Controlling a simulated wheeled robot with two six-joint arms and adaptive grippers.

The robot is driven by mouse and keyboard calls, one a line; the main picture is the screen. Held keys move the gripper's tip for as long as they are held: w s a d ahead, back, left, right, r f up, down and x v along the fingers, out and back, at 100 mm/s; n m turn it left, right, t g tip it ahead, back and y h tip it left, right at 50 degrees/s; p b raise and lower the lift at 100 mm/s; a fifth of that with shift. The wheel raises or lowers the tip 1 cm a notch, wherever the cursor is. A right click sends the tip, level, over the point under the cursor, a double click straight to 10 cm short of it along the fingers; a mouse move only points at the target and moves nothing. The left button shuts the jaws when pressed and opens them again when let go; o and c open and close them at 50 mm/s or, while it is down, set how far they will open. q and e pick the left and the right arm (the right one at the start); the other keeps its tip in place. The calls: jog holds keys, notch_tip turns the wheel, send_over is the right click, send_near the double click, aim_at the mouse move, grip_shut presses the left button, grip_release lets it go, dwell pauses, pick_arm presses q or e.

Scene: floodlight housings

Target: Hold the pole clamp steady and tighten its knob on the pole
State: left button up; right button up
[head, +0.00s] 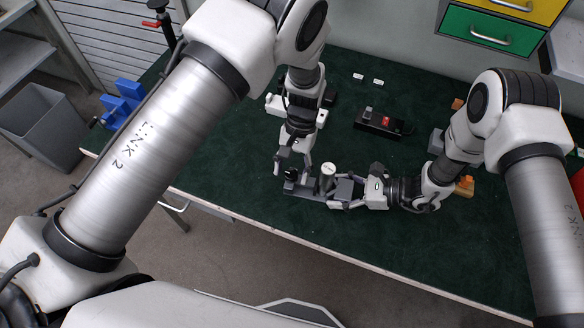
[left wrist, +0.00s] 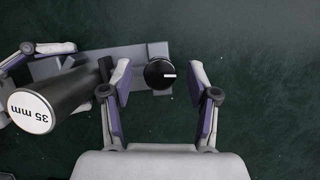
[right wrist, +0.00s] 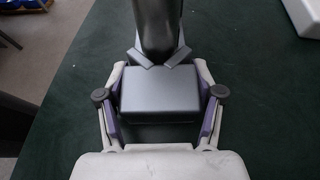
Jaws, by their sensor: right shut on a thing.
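The pole clamp (head: 300,190) is a grey body low over the green table at its front middle. A metal pole (head: 328,170) stands in it; its end reads "35 mm" in the left wrist view (left wrist: 32,112). The black knob (left wrist: 160,74) with a white mark lies between the fingertips of my left gripper (left wrist: 158,78), which is open with gaps at both sides. In the head view my left gripper (head: 291,166) comes from above the clamp's left end. My right gripper (right wrist: 160,88) is shut on the clamp's grey block (right wrist: 160,92), in front of the V-shaped jaw and pole.
A black box with a red switch (head: 384,122) lies behind the clamp. Two small white pieces (head: 368,79) lie further back. An orange piece (head: 465,186) is beside my right arm. A blue vise (head: 122,103) is at the left table edge. Bare table lies at the front right.

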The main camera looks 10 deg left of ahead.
pick_arm(q)
jog(key=v, duration=1.2)
